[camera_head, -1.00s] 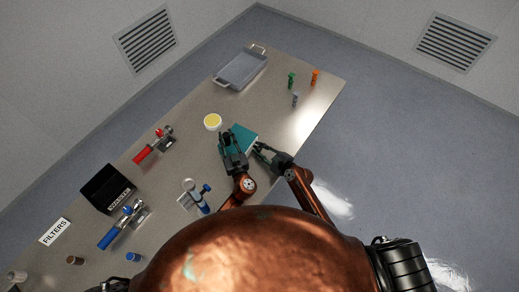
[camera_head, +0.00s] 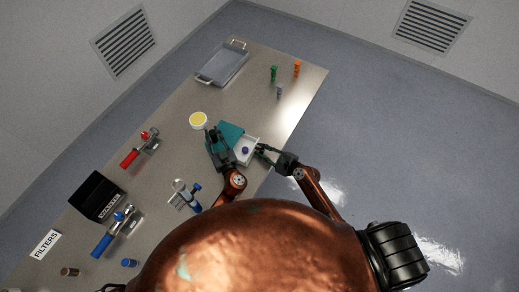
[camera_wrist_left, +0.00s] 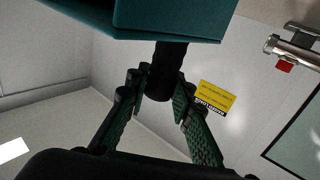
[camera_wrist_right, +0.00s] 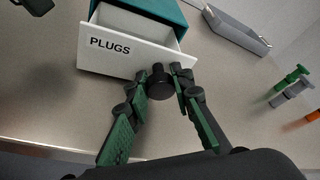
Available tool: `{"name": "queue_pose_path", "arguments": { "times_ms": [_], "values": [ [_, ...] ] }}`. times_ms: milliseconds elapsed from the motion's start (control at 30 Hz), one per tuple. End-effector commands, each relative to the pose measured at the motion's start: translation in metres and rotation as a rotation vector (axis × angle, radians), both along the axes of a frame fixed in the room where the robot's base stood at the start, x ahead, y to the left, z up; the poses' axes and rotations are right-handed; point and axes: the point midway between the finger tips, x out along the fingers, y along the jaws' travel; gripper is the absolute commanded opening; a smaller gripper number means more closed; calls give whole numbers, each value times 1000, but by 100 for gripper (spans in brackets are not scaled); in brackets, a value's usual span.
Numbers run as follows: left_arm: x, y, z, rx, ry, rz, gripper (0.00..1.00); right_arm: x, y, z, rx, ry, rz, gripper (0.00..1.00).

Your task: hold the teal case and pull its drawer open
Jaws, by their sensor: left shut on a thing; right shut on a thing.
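The teal case (camera_head: 230,132) sits on the table; its underside or side fills the top of the left wrist view (camera_wrist_left: 130,20). My left gripper (camera_head: 212,137) is shut on a dark cylindrical handle (camera_wrist_left: 167,65) attached to the case.
A grey tray (camera_head: 222,65) and several small coloured pegs (camera_head: 279,90) are at the far end. Red-handled (camera_head: 130,158) and blue-handled (camera_head: 103,245) valves and a black box (camera_head: 97,197) lie on the left.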

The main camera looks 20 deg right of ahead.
Motion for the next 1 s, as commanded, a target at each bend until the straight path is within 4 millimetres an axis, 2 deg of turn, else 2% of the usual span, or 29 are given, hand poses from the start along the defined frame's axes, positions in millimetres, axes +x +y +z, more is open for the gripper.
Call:
{"name": "queue_pose_path", "arguments": {
  "times_ms": [33,67,333,667,833,1000],
  "values": [
    [0,1,0,1,0,3,0,0,-1,-1,-2,0,-1,0],
    [0,1,0,1,0,2,0,0,-1,-1,-2,0,-1,22],
    [0,1,0,0,0,2,0,0,0,0,-1,1,-1,40],
    [0,0,0,0,0,1,0,-2,-2,1,-1,1,-1,40],
    [0,0,0,0,0,0,0,-20,-14,7,-2,0,-2,40],
    [0,0,0,0,1,0,0,-49,-35,17,-3,2,-1,40]
  ]
}}
